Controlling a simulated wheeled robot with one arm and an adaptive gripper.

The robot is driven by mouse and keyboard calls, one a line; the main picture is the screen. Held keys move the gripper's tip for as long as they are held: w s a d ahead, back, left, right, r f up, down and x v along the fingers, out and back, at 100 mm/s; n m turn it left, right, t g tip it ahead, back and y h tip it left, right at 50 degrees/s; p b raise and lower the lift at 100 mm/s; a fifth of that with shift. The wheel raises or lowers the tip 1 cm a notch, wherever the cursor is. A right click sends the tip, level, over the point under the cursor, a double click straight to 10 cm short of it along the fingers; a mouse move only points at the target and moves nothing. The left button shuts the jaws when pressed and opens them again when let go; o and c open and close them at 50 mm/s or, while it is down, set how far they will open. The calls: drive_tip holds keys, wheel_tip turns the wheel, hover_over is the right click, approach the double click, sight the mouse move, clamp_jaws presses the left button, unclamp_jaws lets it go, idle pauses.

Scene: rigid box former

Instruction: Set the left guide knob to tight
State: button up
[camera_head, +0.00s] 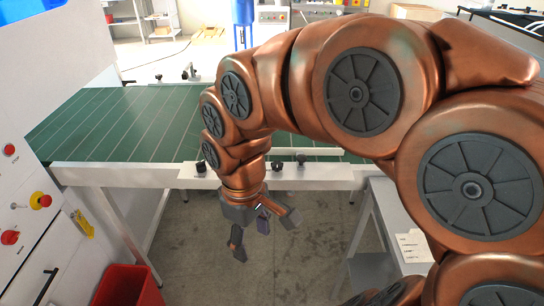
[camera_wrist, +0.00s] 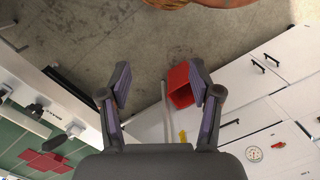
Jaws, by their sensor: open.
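My gripper (camera_head: 264,235) hangs pointing down in front of the green table's white front rail, below rail height. Its fingers are spread and empty, and both show in the wrist view (camera_wrist: 159,80). A dark knob (camera_head: 201,168) sits on the front rail left of my wrist. Two more dark knobs, one (camera_head: 277,166) and another (camera_head: 301,158), are right of the wrist. I cannot tell for sure which is the left guide knob, or whether any is tight. Small dark fittings (camera_wrist: 36,108) along the rail show at left in the wrist view, apart from my fingers.
The green table (camera_head: 130,125) lies behind the rail (camera_head: 110,176). A white machine cabinet with a red button (camera_head: 10,237) stands at left. A red bin (camera_head: 128,286) is on the floor, also in the wrist view (camera_wrist: 181,86). A grey side table (camera_head: 392,215) stands at right.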

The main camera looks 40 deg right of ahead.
drive_tip(key=w+d+r+n, duration=0.3)
drive_tip(key=w, duration=0.6)
drive_tip(key=n+t+p, duration=0.1)
drive_tip(key=n+p, duration=0.1)
drive_tip(key=n, duration=0.1)
approach(277, 164)
drive_tip(key=shift+a+f, duration=0.3)
drive_tip(key=shift+a, duration=0.05)
drive_tip(key=shift+d+f+n, duration=0.3)
drive_tip(key=shift+d+f, duration=0.05)
drive_tip(key=shift+d, duration=0.1)
drive_tip(key=shift+f+p, duration=1.3)
drive_tip(key=shift+f, duration=2.45)
drive_tip(key=shift+c, duration=0.2)
drive_tip(key=c, duration=1.1)
